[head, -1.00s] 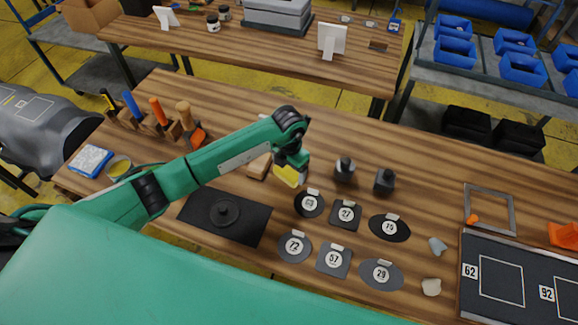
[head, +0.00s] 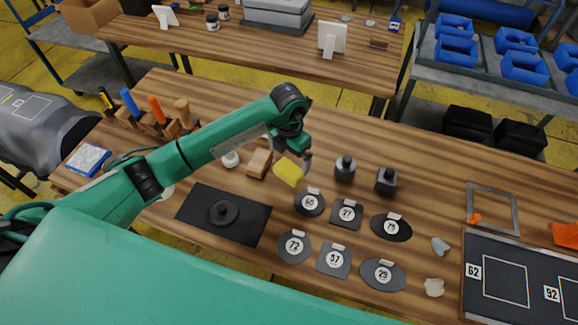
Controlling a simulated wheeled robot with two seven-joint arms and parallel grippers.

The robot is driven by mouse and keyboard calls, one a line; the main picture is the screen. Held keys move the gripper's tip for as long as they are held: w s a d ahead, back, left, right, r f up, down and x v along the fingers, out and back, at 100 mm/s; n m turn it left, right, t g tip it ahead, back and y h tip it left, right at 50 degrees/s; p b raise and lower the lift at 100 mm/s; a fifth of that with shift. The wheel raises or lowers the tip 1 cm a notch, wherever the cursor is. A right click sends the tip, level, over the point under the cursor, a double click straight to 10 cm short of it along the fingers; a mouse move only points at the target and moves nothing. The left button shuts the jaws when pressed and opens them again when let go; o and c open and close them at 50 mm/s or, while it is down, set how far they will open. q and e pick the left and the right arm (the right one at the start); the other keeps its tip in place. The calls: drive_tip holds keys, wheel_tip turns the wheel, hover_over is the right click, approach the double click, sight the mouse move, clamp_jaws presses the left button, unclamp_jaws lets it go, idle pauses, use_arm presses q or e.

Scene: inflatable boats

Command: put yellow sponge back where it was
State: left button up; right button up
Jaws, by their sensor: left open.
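The yellow sponge (head: 288,173) shows near the middle of the wooden table (head: 420,170), just left of two dark weights and above the round patch marked 65. My left gripper (head: 294,160) is open right at the sponge, and its fingers partly overlap the sponge's upper edge. I cannot tell whether the fingers touch it or whether the sponge rests flat on the table. My right gripper is not in view.
A wooden block (head: 259,163) stands just left of the sponge. Dark weights (head: 345,168) stand to its right, with several numbered patches (head: 347,213) in front. A black plate (head: 223,212) lies front left. Upright handled tools (head: 158,112) stand at the back left.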

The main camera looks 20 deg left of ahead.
sight(289, 169)
use_arm(q)
wheel_tip(289, 169, up, 6)
drive_tip(key=b, duration=0.1)
drive_tip(key=shift+r, duration=0.2)
idle(0.4)
